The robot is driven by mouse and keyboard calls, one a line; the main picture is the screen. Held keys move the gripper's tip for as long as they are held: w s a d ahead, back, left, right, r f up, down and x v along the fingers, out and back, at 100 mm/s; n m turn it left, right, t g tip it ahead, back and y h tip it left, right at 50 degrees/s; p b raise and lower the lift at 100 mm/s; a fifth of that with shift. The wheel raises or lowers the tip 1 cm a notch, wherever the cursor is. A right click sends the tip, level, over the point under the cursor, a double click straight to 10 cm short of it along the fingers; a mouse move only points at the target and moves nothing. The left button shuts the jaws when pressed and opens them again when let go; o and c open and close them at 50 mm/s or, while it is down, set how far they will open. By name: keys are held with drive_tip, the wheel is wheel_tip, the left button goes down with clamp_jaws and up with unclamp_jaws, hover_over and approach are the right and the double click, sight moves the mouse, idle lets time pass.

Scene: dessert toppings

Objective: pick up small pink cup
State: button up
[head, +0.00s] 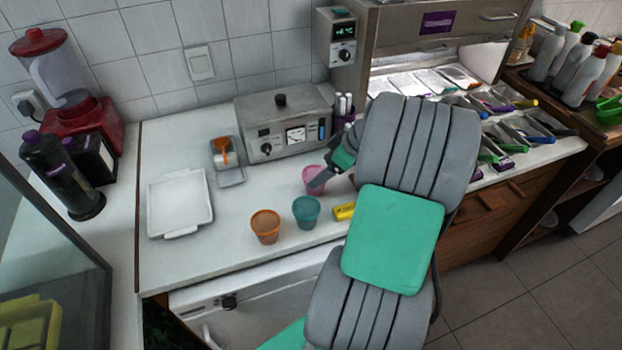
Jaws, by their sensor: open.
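The small pink cup (311,174) stands upright on the white counter, in front of the steel machine. My gripper (322,181) is open and at the cup, in front of part of it. A dark finger overlaps the cup's lower right side. I cannot tell whether the fingers touch the cup or stand around it. My arm's large grey links hide much of the counter to the right of the cup.
A teal cup (306,212), an orange cup (265,227) and a yellow item (344,212) are near the counter's front. A steel machine (286,125) stands behind the cup. A white tray (180,203) and a grey tray (229,177) lie left.

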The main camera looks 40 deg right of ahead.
sight(315, 174)
drive_tip(key=p+x, duration=0.1)
drive_tip(key=x, duration=0.3)
drive_tip(key=shift+w+a+f, duration=0.1)
drive_tip(key=shift+w+f, duration=0.05)
drive_tip(key=shift+w, duration=0.05)
drive_tip(key=c, duration=1.4)
